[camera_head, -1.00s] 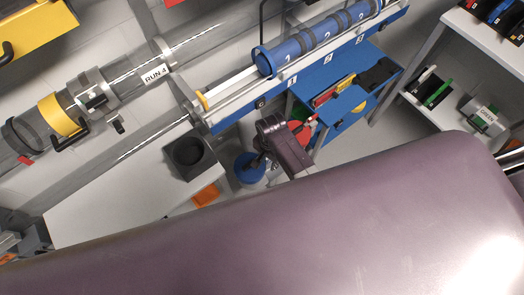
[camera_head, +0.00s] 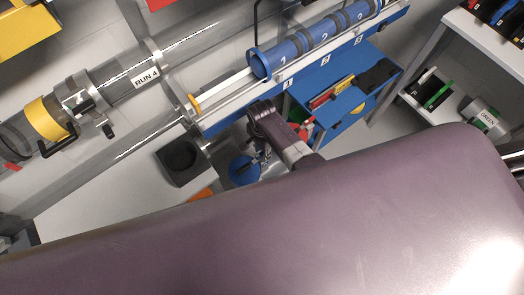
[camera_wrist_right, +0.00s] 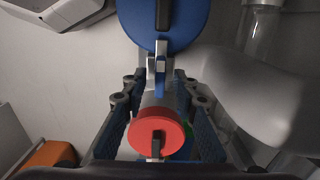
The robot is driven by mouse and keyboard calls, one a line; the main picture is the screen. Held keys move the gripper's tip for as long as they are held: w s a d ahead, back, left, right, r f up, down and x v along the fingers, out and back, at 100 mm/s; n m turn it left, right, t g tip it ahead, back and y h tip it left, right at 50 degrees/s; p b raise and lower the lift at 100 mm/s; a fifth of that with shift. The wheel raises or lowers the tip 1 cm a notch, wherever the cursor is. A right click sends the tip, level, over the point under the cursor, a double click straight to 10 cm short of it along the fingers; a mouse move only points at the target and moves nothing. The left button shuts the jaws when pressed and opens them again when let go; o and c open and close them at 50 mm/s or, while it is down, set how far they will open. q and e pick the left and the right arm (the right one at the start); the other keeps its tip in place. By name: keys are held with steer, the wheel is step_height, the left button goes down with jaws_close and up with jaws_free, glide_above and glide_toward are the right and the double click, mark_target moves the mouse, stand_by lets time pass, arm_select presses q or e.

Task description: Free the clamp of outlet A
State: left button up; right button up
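My right gripper (camera_wrist_right: 160,90) shows in the right wrist view with its two blue-padded fingers apart. Between and beyond them is a grey cylindrical piece with a red disc (camera_wrist_right: 157,135) that carries a small dark bar. A grey and blue clamp-like piece (camera_wrist_right: 160,72) sits between the fingertips, below a large blue disc (camera_wrist_right: 163,22); I see no pad clearly pressed on it. In the head view the blue disc (camera_head: 243,169) lies beside my right wrist, which hides most of the gripper. No outlet letter is readable. My left gripper is not in view.
A clear tube marked RUN 4 (camera_head: 118,85) with a yellow band (camera_head: 46,119) runs along the upper left. Blue cylinders (camera_head: 300,47) lie on a numbered rack. A dark square-based cup (camera_head: 183,157) stands nearby. An orange block (camera_wrist_right: 48,158) shows lower left.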

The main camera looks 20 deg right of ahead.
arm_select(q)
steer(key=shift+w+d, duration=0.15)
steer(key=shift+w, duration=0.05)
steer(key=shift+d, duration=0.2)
arm_select(e)
jaws_close()
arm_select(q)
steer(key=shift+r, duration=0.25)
arm_select(e)
steer(key=shift+n, duration=0.3)
steer(key=n+p, duration=0.1)
steer(key=n, duration=0.1)
steer(key=shift+r+n+p, duration=0.1)
steer(key=shift+n+p, duration=0.3)
steer(key=n+p, duration=0.1)
steer(key=n, duration=0.2)
steer(key=shift+n, duration=0.3)
steer(key=n+p, duration=0.1)
steer(key=n, duration=0.4)
arm_select(q)
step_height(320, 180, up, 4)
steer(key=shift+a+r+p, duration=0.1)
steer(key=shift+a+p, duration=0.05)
steer(key=shift+p, duration=0.25)
arm_select(e)
steer(key=n, duration=0.5)
steer(key=shift+n, duration=0.4)
